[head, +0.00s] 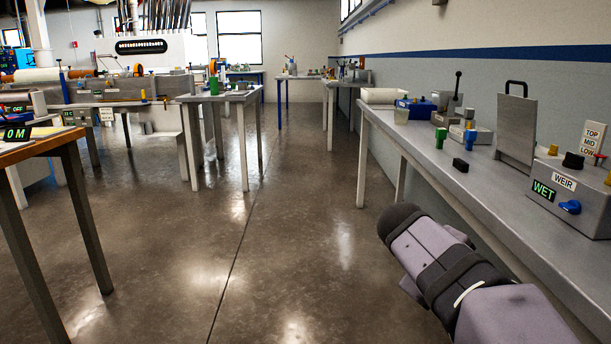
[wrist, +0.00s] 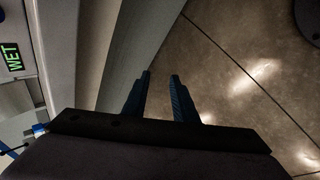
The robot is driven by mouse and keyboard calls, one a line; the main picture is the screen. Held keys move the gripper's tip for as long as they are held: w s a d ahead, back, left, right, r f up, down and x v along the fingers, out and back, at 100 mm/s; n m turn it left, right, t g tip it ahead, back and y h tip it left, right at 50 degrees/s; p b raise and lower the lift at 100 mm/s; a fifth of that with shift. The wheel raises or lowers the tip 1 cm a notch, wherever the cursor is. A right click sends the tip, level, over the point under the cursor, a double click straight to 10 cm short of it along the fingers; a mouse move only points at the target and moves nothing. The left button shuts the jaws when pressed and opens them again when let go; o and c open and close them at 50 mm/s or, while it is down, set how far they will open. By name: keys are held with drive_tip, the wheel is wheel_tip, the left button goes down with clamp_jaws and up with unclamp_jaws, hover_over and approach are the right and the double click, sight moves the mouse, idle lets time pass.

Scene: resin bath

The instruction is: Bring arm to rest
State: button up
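My arm shows in the head view at the lower right, beside the front edge of the long grey bench (head: 420,146). Its fingers cannot be made out in that view. In the wrist view my gripper (wrist: 160,78) has its two dark fingers apart, with a clear gap between them and nothing held. The fingers are over the floor (wrist: 225,80), close to a pale grey edge or panel on the left.
A wooden table (head: 30,150) stands at left. The middle floor (head: 270,240) is clear.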

drive_tip(key=s+a+f+m+g+y+p, duration=0.2)
drive_tip(key=s+a+f+m+y+p, duration=0.15)
drive_tip(key=s+a+f, duration=0.5)
drive_tip(key=s+a+f+m+g+y+p, duration=0.2)
drive_tip(key=s+a+f+y, duration=0.25)
drive_tip(key=s+f, duration=0.6)
wheel_tip(320, 180, up, 38)
drive_tip(key=p, duration=3.8)
drive_tip(key=shift+s+a, duration=0.25)
drive_tip(key=shift+a, duration=0.15)
